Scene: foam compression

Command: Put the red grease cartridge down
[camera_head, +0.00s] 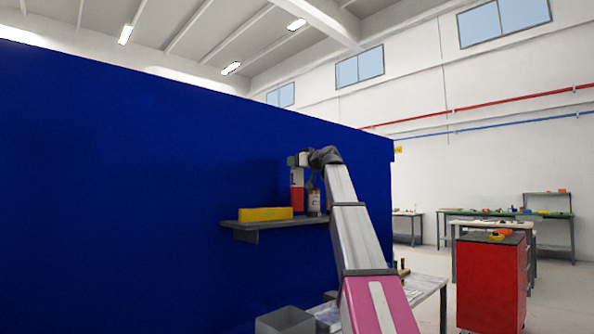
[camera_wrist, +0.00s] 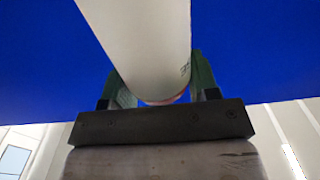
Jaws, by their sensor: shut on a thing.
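The red grease cartridge (camera_head: 297,199) is upright over the wall shelf (camera_head: 270,231), with a red lower part and a pale upper part in the head view. My gripper (camera_head: 299,160) is at its upper end, small and partly hidden by my arm. In the wrist view the cartridge is a thick pale cylinder (camera_wrist: 145,45) between the two greenish fingers of my gripper (camera_wrist: 155,88), with an orange-red rim at its near end. The fingers are shut on it. I cannot tell whether its base touches the shelf.
A yellow box (camera_head: 265,214) lies on the shelf left of the cartridge. A pale can (camera_head: 314,203) stands close on its right. The blue wall (camera_head: 120,190) is behind. Below are a grey bin (camera_head: 286,321) and a table (camera_head: 428,286); a red cabinet (camera_head: 491,280) stands right.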

